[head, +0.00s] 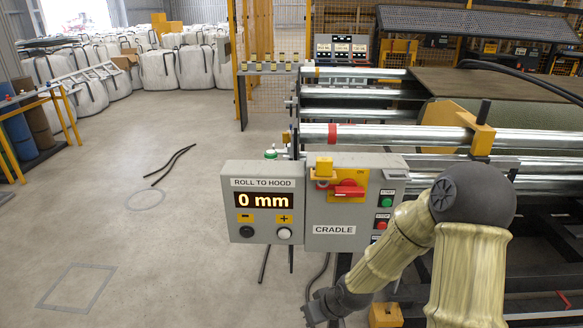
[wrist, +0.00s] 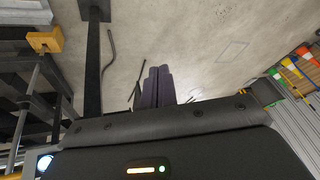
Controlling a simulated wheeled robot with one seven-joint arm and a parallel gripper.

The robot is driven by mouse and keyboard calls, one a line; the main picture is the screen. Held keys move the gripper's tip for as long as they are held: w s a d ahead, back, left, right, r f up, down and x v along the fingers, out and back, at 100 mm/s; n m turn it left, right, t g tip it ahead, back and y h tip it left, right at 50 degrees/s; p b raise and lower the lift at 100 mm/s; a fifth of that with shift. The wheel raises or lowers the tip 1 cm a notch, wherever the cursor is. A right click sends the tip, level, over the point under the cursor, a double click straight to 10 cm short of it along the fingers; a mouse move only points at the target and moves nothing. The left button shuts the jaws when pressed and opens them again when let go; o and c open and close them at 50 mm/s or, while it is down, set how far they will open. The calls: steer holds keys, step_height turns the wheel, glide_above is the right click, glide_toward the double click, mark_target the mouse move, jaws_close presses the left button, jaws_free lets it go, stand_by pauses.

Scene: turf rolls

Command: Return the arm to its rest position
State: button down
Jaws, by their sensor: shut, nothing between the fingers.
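My arm reaches in from the lower right of the head view, bent at a dark elbow joint. My gripper (head: 318,308) hangs low, below the grey control boxes and at the bottom edge of the picture. In the wrist view my gripper (wrist: 157,72) shows two dark fingers pressed together, with nothing between them and bare floor behind.
The "ROLL TO HOOD" box (head: 264,204) reads 0 mm. The "CRADLE" box (head: 350,210) beside it has a red switch handle (head: 347,190). Metal rollers (head: 380,135) stand behind the arm.

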steer(key=s+d+r+m+g+h, duration=0.1)
steer(key=s+d+r+m+h, duration=0.35)
steer(key=s+d+r, duration=0.75)
step_height(320, 180, up, 15)
steer(key=a+p, duration=0.2)
steer(key=p, duration=1.2)
steer(key=shift+w+a+p, duration=0.2)
steer(key=shift+w+p, duration=0.15)
steer(key=shift+w, duration=0.1)
steer(key=shift+f+y, duration=0.1)
steer(key=shift+y, duration=0.15)
steer(key=shift+w, duration=0.15)
